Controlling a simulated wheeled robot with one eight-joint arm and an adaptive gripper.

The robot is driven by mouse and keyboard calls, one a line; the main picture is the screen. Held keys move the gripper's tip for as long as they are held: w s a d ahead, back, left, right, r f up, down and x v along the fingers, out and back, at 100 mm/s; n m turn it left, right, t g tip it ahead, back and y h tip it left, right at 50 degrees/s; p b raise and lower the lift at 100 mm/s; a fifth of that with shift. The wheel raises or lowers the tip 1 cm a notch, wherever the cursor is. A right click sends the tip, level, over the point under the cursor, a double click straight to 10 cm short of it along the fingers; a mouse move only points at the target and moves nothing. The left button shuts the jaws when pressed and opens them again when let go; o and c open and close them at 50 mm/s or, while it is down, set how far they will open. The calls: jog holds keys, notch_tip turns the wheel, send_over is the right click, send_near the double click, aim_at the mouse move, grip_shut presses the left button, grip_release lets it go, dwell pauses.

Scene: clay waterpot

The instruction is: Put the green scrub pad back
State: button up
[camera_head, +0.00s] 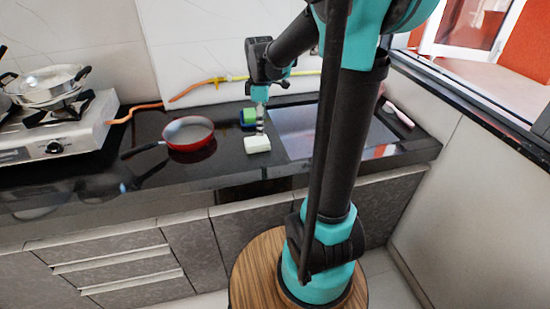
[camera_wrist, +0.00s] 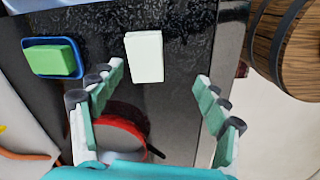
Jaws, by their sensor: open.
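The green scrub pad (camera_wrist: 55,61) is a green block lying in a small blue tray (camera_wrist: 81,70), at the left of the wrist view. In the head view the green pad (camera_head: 250,114) shows at the back of the counter, partly behind my gripper. A white block (camera_wrist: 145,56) lies apart from the tray on the dark counter; in the head view it is the white block (camera_head: 257,144) nearer the counter's front. My gripper (camera_wrist: 160,82) is open and empty, pointing down above the counter. In the head view my gripper (camera_head: 261,126) is beside the tray and behind the white block.
A red frying pan (camera_head: 189,134) stands left on the counter. A stove (camera_head: 60,130) with a lidded pot (camera_head: 48,86) is at the far left. The sink area (camera_head: 300,130) lies right of the gripper. An orange hose (camera_head: 190,90) runs along the wall.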

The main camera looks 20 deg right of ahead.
jog(key=s+f+m, duration=0.1)
jog(key=s+m, duration=0.1)
jog(key=s, duration=0.1)
jog(key=s+d+f+m+t, duration=0.1)
jog(key=s+f+m, duration=0.1)
jog(key=s+m, duration=0.1)
jog(key=s+d+f+m, duration=0.1)
jog(key=s+f+m, duration=0.1)
jog(key=s, duration=0.2)
jog(key=shift+s+f+m+t, duration=0.1)
jog(key=shift+f+m+t, duration=0.15)
jog(key=shift+m+t, duration=0.15)
jog(key=s+f+m, duration=0.1)
jog(key=s+m, duration=0.1)
jog(key=s+f+m+t, duration=0.1)
jog(key=s+f+m, duration=0.1)
jog(key=s, duration=0.1)
jog(key=s+d+f+m, duration=0.1)
jog(key=s+f+m, duration=0.1)
jog(key=s+m, duration=0.1)
jog(key=shift+s+f+t, duration=0.1)
jog(key=shift+t, duration=0.2)
